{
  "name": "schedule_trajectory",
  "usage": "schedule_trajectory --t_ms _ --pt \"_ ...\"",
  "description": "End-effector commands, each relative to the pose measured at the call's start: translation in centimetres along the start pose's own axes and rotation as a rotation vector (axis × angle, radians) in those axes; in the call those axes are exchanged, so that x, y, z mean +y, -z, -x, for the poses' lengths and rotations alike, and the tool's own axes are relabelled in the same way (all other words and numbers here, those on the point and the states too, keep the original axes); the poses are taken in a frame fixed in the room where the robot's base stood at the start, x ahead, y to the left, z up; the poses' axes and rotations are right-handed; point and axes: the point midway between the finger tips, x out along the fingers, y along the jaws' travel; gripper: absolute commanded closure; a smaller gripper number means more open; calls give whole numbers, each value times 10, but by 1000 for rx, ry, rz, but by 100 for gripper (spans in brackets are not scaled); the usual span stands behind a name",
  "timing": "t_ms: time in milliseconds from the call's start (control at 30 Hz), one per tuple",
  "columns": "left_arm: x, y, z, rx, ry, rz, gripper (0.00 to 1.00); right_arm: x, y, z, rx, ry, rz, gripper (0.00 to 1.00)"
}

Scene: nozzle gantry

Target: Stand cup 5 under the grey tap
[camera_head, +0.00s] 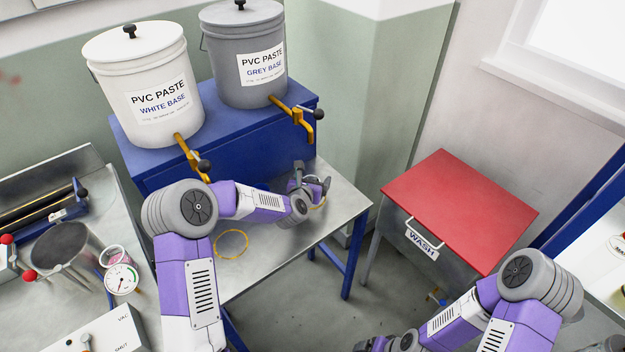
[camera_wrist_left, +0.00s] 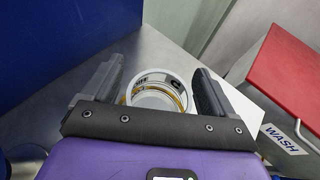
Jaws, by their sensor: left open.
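The grey tap (camera_head: 303,122) is a yellow pipe with a black knob on the grey bucket (camera_head: 238,88). My left gripper (camera_head: 319,186) is below and just right of this tap, low over the metal table. In the left wrist view, a white cup (camera_wrist_left: 147,78) with dark print stands between its two open fingers (camera_wrist_left: 158,90), with a yellow ring showing at it. I cannot read a number on the cup. In the head view the gripper hides the cup, and part of a yellow ring shows beside it. My right gripper is at the bottom edge, mostly cut off.
A second yellow ring (camera_head: 231,244) lies bare on the metal table (camera_head: 270,262). The white bucket (camera_head: 148,85) with its own tap stands left on the blue stand (camera_head: 160,160). A red-topped WASH cabinet (camera_head: 460,207) is on the right. A cluttered bench is at left.

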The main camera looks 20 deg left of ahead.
Motion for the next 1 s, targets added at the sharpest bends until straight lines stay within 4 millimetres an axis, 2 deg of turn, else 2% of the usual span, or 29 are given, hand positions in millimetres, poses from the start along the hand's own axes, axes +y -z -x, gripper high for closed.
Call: schedule_trajectory --t_ms 167,267,700,833,1000 --pt "0 -3 1 0 0 0 13 -1 0 4 0 0 0 13" --pt "1 -3 10 0 -1 1 13 -2 0 5 0 0 0 13" --pt "0 -3 92 1 0 -2 13 -6 -1 14 0 0 0 13" --pt "1 -3 109 0 -1 0 13 -6 -1 16 0 0 0 13" --pt "0 -3 120 0 0 -1 13 -6 -1 17 0 0 0 13"
